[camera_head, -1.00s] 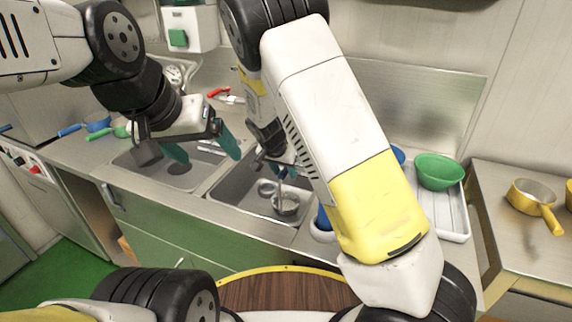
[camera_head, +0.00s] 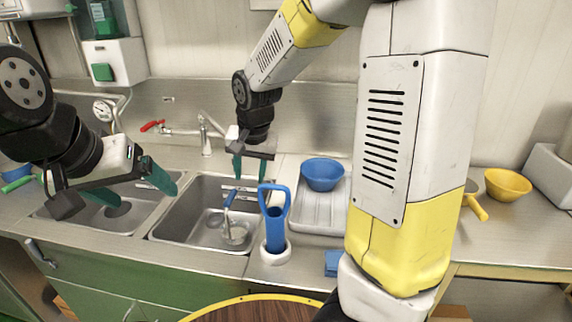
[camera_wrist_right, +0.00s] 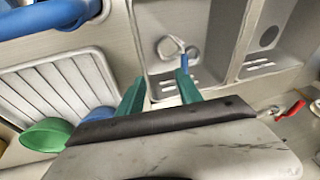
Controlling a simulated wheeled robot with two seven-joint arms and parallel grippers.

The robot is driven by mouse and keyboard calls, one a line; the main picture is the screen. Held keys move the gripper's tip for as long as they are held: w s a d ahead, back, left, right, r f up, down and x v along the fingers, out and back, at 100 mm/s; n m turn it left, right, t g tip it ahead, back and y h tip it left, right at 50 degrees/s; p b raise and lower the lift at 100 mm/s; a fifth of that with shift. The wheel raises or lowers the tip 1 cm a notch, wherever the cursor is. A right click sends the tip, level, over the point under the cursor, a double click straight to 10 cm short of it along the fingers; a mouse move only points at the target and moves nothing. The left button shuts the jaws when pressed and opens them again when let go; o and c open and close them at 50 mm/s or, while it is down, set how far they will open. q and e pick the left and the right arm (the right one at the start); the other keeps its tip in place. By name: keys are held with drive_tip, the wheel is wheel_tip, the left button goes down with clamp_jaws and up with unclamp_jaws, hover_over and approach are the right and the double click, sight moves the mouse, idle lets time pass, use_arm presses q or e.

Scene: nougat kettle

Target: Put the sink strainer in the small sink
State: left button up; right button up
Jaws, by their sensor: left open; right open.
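A round metal piece with an upright blue handle (camera_head: 228,199), likely the sink strainer, stands in the right basin (camera_head: 180,220). It also shows in the right wrist view (camera_wrist_right: 184,58), near that basin's middle. The left basin (camera_head: 66,213), likely the small sink, has a dark round drain (camera_head: 118,210) and looks empty. My right gripper (camera_head: 250,170) is open and empty, above the right basin's back right part, apart from the strainer; its green fingers show in the wrist view (camera_wrist_right: 160,85). My left gripper (camera_head: 132,187) is open and empty above the left basin.
A blue-handled tool (camera_head: 275,230) stands in a white holder at the right basin's front right. A white ribbed tray (camera_head: 312,212) with a blue bowl (camera_head: 322,174) lies beyond it. A faucet (camera_head: 206,135) rises behind the basins.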

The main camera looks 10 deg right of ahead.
drive_tip(key=s+d+r+n+t, duration=0.1)
drive_tip(key=s+d+r, duration=0.1)
drive_tip(key=s, duration=0.4)
drive_tip(key=s+d+r+n+t, duration=0.1)
drive_tip(key=s+d+r, duration=0.2)
drive_tip(key=s+r, duration=0.2)
drive_tip(key=s+d+r+n+y, duration=0.1)
drive_tip(key=s+d+r+n, duration=0.1)
drive_tip(key=s, duration=0.5)
drive_tip(key=shift+d+r+t, duration=0.4)
drive_tip(key=shift+d+r, duration=0.25)
drive_tip(key=shift+d, duration=0.05)
